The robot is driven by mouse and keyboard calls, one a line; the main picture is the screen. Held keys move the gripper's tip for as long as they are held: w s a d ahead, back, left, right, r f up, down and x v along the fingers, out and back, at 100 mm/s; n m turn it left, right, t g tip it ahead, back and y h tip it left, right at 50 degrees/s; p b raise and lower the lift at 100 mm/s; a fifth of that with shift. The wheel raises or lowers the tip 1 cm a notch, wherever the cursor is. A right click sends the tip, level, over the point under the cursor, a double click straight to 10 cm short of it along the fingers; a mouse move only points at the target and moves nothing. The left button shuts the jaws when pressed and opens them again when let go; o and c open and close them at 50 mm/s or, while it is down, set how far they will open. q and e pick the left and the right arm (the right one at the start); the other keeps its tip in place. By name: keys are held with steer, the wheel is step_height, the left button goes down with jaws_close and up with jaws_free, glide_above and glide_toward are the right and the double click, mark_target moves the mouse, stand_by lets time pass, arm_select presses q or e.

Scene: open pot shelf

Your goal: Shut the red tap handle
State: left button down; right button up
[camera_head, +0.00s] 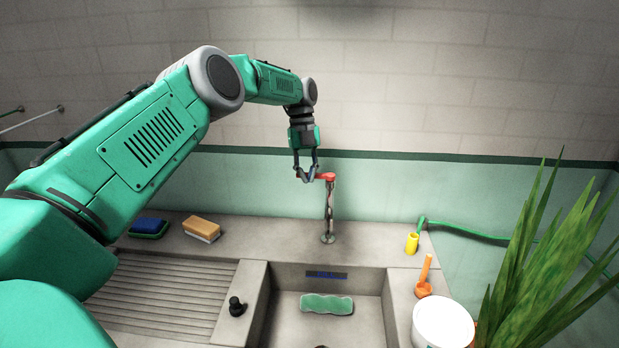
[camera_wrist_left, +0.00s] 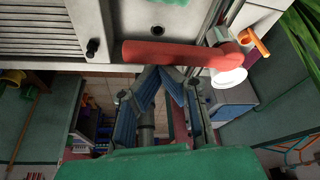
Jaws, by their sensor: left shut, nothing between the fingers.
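The red tap handle (camera_head: 326,176) sits on top of an upright metal tap (camera_head: 329,212) behind the sink. In the left wrist view the handle (camera_wrist_left: 180,53) is a thick red bar lying across the picture. My left gripper (camera_head: 306,178) is at the left end of the handle, its fingertips close to it. In the left wrist view my left gripper (camera_wrist_left: 160,72) has its fingertips together just beside the bar, with nothing between them. Whether they touch the handle I cannot tell. My right gripper is not in view.
The sink (camera_head: 285,300) holds a green cloth-like piece (camera_head: 327,304). A black knob (camera_head: 236,306) stands on its left rim. Sponges (camera_head: 202,228) lie on the left ledge. A yellow hose end (camera_head: 412,243), orange scoop (camera_head: 424,280), white pot (camera_head: 443,322) and leafy plant (camera_head: 540,270) are at right.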

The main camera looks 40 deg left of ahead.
arm_select(q)
steer(key=shift+w+a+r, duration=0.25)
stand_by(0.6)
